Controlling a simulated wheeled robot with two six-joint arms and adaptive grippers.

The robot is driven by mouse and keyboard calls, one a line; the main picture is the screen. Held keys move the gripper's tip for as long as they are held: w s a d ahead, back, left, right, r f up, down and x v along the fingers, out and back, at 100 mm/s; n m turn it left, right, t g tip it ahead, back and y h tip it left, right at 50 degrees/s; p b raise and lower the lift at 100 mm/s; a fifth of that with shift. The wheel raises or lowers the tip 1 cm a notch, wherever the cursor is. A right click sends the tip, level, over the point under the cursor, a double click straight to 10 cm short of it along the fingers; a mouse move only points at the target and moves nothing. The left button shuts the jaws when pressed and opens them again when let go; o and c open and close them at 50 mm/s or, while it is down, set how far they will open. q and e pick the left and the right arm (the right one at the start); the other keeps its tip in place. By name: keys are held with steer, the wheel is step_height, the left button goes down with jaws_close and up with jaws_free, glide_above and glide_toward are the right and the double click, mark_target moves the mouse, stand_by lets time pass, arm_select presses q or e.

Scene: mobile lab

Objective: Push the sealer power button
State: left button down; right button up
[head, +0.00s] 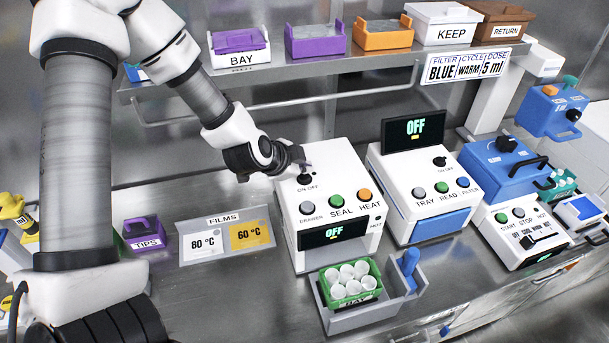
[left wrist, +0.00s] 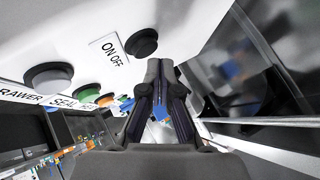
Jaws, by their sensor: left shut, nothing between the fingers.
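The sealer (head: 345,165) is a white box with its display (head: 334,231) reading OFF. Its black ON OFF power button (head: 304,179) is on the upper face, and it shows in the left wrist view (left wrist: 143,43) beside its ON OFF label. Below are grey DRAWER (head: 306,208), green SEAL (head: 336,202) and orange HEAT (head: 365,195) buttons. My left gripper (head: 301,163) is shut and empty. Its fingertips (left wrist: 160,66) are close to the power button; I cannot tell whether they touch it. My right gripper is not in view.
A green rack of white-capped tubes (head: 348,282) sits in front of the sealer. A reader (head: 422,187), also showing OFF, stands to its right, with a blue machine (head: 497,164) beyond. A films card (head: 227,235) lies left. A shelf with bins (head: 240,59) hangs behind.

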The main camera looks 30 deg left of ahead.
mark_target(303, 178)
arm_select(q)
steer(key=shift+f, duration=0.3)
steer(key=shift+f, duration=0.35)
stand_by(0.4)
steer(key=shift+r+p, duration=0.8)
steer(key=shift+r, duration=0.05)
step_height(303, 178, up, 6)
steer(key=p, duration=0.7)
stand_by(0.8)
